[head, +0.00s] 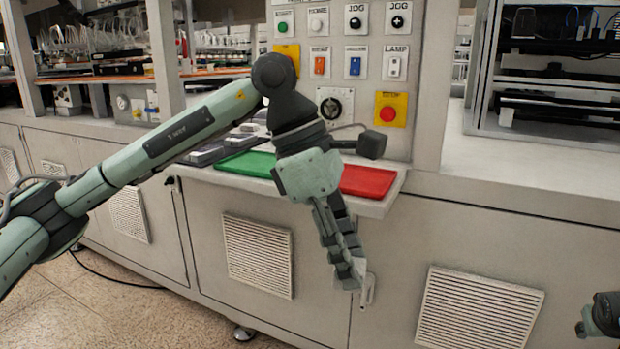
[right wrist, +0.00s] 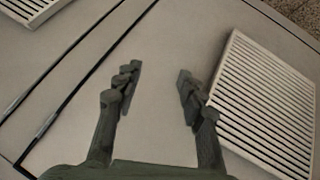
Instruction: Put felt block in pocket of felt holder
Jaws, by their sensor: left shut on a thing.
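My left gripper (head: 345,272) hangs fingers down in front of the cabinet doors, below the console ledge. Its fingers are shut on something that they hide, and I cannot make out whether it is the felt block. My right gripper (right wrist: 158,80) is open and empty in the right wrist view, above a cabinet front. Several dark grey pieces (head: 205,155) lie on the ledge left of the green panel. I cannot tell whether the felt holder is among them.
A green panel (head: 246,164) and a red panel (head: 366,182) lie on the ledge (head: 379,207). A button console (head: 345,90) rises behind. A pale door handle (head: 368,289) is close to my left fingertips. A vent (head: 479,308) is at lower right. Floor shows lower left.

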